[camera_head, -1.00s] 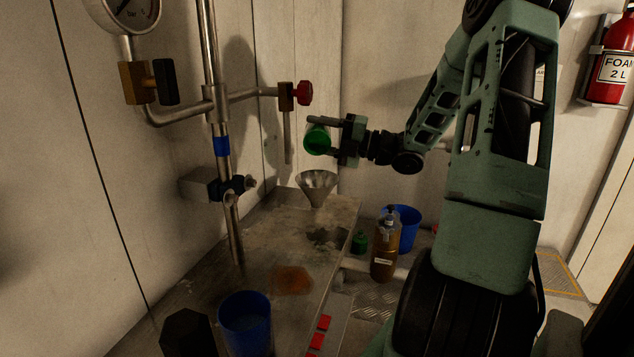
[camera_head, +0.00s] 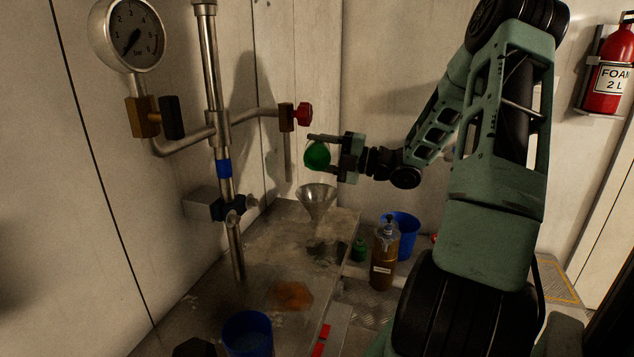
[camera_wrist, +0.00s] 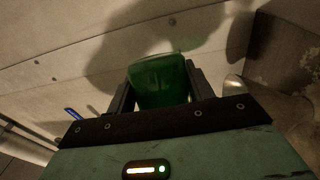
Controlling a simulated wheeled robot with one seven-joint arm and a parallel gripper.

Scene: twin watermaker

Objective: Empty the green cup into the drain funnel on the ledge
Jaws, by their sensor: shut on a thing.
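The green cup (camera_head: 317,155) is held sideways between the fingers of my gripper (camera_head: 322,154), above the ledge. In the wrist view the cup (camera_wrist: 160,82) sits between the two dark fingers. My gripper is shut on it. The metal drain funnel (camera_head: 316,199) stands on the far end of the ledge (camera_head: 262,262), just below the cup and apart from it. The cup looks strongly tilted. I cannot see what is in it or any liquid falling. Part of the funnel seems to show at the right of the wrist view (camera_wrist: 235,84).
A pipe with a red-handled tap (camera_head: 303,114) is close left of the cup. A pressure gauge (camera_head: 128,35) and an upright pipe stand further left. A blue cup (camera_head: 247,335) is on the near ledge. A brown bottle (camera_head: 384,262) and blue bucket (camera_head: 405,235) are right of the ledge.

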